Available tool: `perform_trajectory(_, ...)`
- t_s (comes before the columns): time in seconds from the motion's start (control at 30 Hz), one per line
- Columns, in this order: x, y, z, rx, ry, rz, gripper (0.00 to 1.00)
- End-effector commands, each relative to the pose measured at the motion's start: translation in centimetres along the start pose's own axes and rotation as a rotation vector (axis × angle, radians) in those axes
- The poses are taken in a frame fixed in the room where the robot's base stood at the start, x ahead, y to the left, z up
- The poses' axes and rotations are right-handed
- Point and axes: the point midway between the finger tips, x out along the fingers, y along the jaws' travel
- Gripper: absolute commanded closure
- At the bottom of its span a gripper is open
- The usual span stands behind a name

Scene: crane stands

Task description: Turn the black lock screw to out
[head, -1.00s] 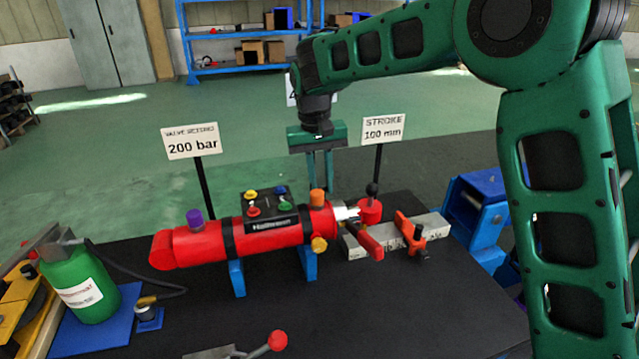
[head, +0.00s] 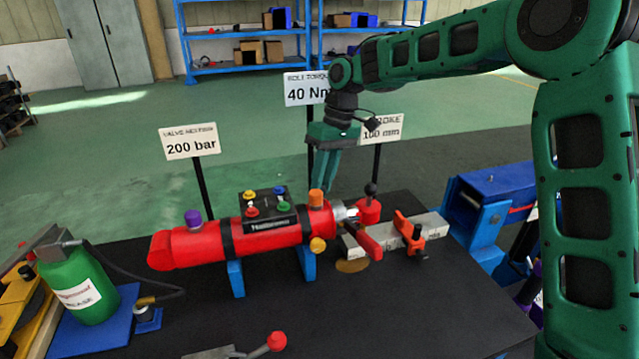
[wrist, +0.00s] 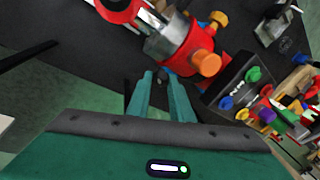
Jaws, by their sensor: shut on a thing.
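The red cylinder (head: 190,247) lies across blue supports on the black bench. My gripper (head: 325,187) points down behind its right end, near the orange cap (head: 316,198). In the wrist view, the fingertips close around a small dark piece, which looks like the black lock screw (wrist: 162,74), just beside the cylinder's end. The fingers and the cylinder hide most of it, and its turn position cannot be read. In the head view the screw is hidden behind the cylinder.
A black-knobbed red part (head: 369,210) and an orange clamp (head: 408,229) on a grey bar stand right of the cylinder. Sign posts stand behind. A brownish oval patch (head: 352,266) lies on the bench under the rod end. The front bench is mostly clear.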

Motion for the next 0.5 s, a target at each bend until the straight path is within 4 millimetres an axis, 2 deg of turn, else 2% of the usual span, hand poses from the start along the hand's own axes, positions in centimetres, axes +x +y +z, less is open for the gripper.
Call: perform_trajectory(0.5,0.01,0.76,-0.18,-0.421,0.004,-0.242,1.00)
